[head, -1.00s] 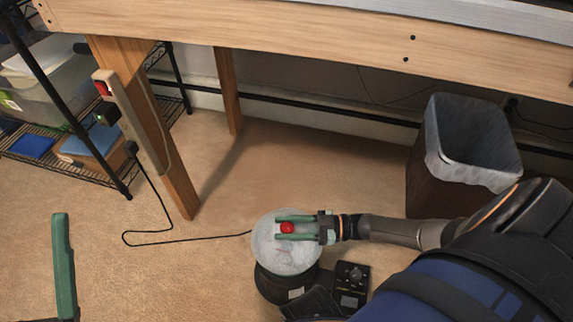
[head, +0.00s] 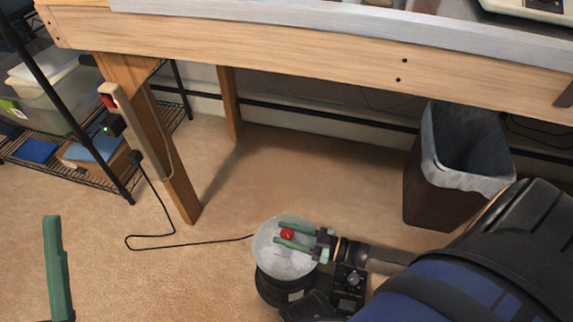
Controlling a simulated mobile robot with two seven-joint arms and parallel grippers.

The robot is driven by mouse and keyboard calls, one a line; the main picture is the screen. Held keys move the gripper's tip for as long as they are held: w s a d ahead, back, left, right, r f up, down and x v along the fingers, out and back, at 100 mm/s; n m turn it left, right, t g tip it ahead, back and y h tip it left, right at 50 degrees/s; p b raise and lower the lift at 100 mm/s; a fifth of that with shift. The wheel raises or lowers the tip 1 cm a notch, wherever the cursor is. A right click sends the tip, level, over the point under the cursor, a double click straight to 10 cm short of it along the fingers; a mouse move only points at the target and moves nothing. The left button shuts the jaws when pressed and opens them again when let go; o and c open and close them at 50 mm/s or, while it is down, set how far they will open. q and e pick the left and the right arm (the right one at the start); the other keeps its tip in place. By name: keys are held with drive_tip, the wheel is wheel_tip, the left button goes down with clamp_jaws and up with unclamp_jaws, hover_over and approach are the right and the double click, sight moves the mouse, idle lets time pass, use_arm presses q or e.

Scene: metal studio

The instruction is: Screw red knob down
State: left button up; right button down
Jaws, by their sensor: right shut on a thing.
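The red knob (head: 287,234) sits on top of the round, pale, see-through lid (head: 284,262) of a dark pot (head: 284,287) on the floor. My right gripper (head: 280,232) comes in from the right over the lid. Its two green fingers lie on either side of the knob and are shut on it. Part of the lid's right side is hidden by the gripper. One green finger of my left gripper (head: 57,268) stands upright at the lower left, well away from the pot. Its other finger is not in view.
A black box with a dial (head: 349,285) stands right of the pot. A lined bin (head: 428,190) is farther right. A wooden workbench (head: 300,58) spans the back, with a wire shelf (head: 100,178) at left. A black cord (head: 190,246) crosses the floor.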

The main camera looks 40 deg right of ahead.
drive_tip(key=shift+w+m+t+h+p, duration=0.1)
drive_tip(key=shift+m+t+h+p, duration=0.95)
drive_tip(key=shift+m+h, duration=1.15)
drive_tip(key=shift+t+h, duration=0.35)
drive_tip(key=shift+h, duration=0.25)
drive_tip(key=shift+c, duration=2.1)
unclamp_jaws()
drive_tip(key=p+v, duration=0.1)
drive_tip(key=v, duration=1.1)
drive_tip(key=shift+s, duration=0.25)
drive_tip(key=shift+d, duration=0.1)
